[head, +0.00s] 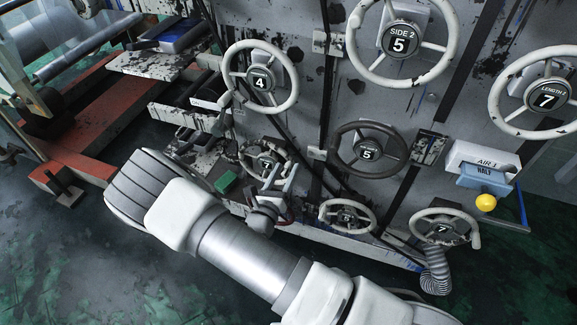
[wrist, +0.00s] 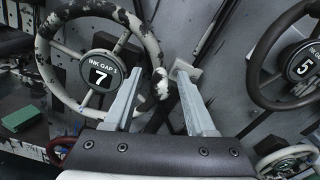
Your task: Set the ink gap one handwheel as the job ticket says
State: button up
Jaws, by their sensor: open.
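The ink gap one handwheel (wrist: 62,103) fills the left of the wrist view. Its rim is mottled black and white, and its hub (wrist: 99,72) reads "INK GAP 1" and 7. In the head view the same wheel (head: 243,157) is low on the machine, partly covered by my gripper. My gripper (wrist: 156,72) is open and empty. The wheel's right rim shows between the two fingertips, with the left finger over the inside of the wheel. I cannot tell whether either finger touches the rim. No readable job ticket shows.
A dark wheel (head: 340,150) reading 5 is close on the right; it shows in the wrist view too (wrist: 262,100). Above are wheels reading 4 (head: 296,90) and SIDE 2, 5 (head: 455,35). Smaller wheels (head: 347,234) sit below. A green block (head: 226,182) lies left of my gripper.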

aim_at(291, 162)
jog(key=shift+x, duration=1.45)
jog(key=shift+c, duration=0.3)
grip_shut()
jog(key=shift+d+r, duration=0.15)
jog(key=shift+d, duration=0.05)
